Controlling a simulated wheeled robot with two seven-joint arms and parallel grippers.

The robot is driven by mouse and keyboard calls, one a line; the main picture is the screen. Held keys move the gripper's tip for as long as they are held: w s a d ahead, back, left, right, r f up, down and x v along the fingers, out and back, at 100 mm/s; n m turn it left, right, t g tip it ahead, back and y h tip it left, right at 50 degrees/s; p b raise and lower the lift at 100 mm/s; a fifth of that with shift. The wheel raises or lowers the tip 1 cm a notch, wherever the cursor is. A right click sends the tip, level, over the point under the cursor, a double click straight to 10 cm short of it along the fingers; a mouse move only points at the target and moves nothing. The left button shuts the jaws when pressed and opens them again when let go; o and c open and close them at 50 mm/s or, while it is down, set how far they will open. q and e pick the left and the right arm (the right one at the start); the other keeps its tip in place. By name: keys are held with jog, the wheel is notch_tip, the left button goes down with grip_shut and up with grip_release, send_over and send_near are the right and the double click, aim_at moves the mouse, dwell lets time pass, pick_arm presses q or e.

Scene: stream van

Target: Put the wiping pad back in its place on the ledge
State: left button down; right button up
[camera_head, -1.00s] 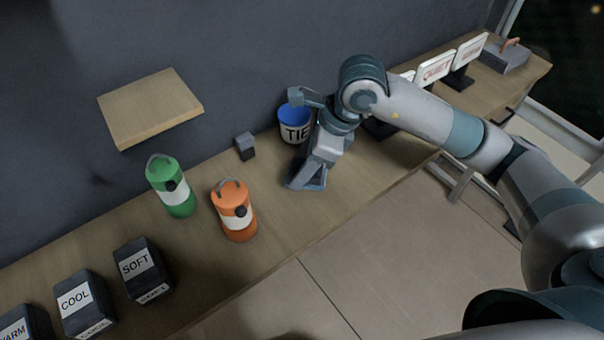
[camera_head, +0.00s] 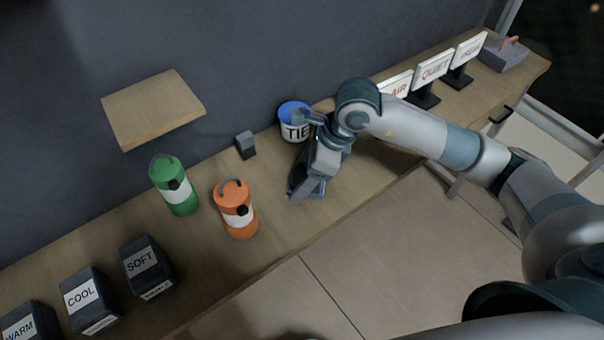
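I cannot make out a wiping pad with certainty. A small dark grey block (camera_head: 245,145) stands on the long wooden bench (camera_head: 275,225) against the wall and may be it. A wooden ledge (camera_head: 153,108) juts from the wall at upper left, its visible top bare. My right gripper (camera_head: 302,188) points down low over the bench, right of the orange canister (camera_head: 235,209) and in front of the blue-topped tin (camera_head: 294,122). Its fingers are dark and foreshortened, so I cannot tell whether they hold anything. My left gripper is not in view.
A green canister (camera_head: 174,185) stands beside the orange one. Dark labelled blocks, including SOFT (camera_head: 146,267) and COOL (camera_head: 88,300), line the lower left. White signs (camera_head: 433,68) and a grey box (camera_head: 503,56) with an orange piece stand at far right.

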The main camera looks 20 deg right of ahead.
aim_at(323, 186)
jog(key=shift+r, duration=0.1)
jog(key=shift+r, duration=0.1)
jog(key=shift+d+r, duration=0.1)
jog(key=shift+r, duration=0.1)
jog(key=b+v, duration=0.4)
jog(key=v, duration=0.7)
jog(key=shift+r, duration=0.2)
jog(key=shift+d, duration=0.1)
dwell(1.4)
